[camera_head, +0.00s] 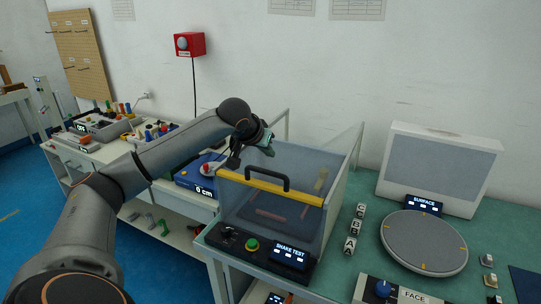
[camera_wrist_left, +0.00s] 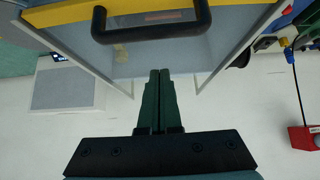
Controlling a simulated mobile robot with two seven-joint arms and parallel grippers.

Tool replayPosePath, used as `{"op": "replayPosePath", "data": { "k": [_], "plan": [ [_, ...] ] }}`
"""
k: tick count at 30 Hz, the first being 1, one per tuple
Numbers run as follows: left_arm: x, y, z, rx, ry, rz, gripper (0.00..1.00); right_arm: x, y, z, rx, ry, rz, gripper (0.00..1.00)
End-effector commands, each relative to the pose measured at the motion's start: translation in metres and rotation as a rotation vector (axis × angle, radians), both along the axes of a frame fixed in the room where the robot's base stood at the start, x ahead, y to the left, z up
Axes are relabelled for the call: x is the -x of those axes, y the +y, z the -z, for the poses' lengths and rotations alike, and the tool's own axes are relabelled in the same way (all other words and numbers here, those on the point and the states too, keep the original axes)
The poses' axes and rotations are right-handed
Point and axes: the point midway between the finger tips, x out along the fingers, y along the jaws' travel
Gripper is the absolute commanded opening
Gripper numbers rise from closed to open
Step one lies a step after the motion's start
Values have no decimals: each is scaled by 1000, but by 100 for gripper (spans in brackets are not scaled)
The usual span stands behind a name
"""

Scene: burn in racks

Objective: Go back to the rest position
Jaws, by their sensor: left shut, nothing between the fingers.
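My left arm comes in from the left and reaches over the middle of the bench in the head view. My left gripper (camera_head: 268,149) is above the back left of the clear shake-test box (camera_head: 232,207), near its black handle (camera_head: 268,176). In the left wrist view my left gripper (camera_wrist_left: 159,72) shows with its dark green fingers pressed together and nothing between them. The box's black handle (camera_wrist_left: 152,33) is beyond the fingertips there, apart from them. The box lid with its yellow bar looks closed. My right gripper is not in view.
A grey round plate (camera_head: 424,243) and a white panel box (camera_head: 437,165) stand at the right. Lettered cubes (camera_head: 355,229) line the table beside the box. A blue device (camera_head: 203,174) and bins of tools (camera_head: 100,125) are at the left. A red wall box (camera_head: 189,44) hangs behind.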

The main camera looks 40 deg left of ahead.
Motion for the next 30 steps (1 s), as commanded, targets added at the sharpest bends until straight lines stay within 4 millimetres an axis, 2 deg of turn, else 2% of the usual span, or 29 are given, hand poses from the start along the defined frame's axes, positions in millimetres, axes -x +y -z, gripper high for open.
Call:
{"op": "replayPosePath", "data": {
  "k": [3, 9, 15, 21, 23, 26, 29, 30],
  "plan": [
    [18, -5, -19, -4, -4, 0, 0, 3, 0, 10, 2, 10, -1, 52],
    [36, -11, -42, -1, -4, 0, 0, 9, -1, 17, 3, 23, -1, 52],
    [43, -13, -49, -1, -3, -1, 0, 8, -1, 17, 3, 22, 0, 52],
    [42, -15, -47, -2, -1, 3, 0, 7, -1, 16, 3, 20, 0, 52],
    [41, -20, -40, -6, 10, 19, 0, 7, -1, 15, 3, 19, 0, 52],
    [37, -44, -9, -27, 53, 85, 0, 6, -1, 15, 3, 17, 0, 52],
    [39, -84, 42, -61, 116, 199, 0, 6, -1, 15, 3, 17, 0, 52],
    [43, -102, 65, -71, 142, 250, 0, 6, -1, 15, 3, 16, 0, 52]
  ]
}}
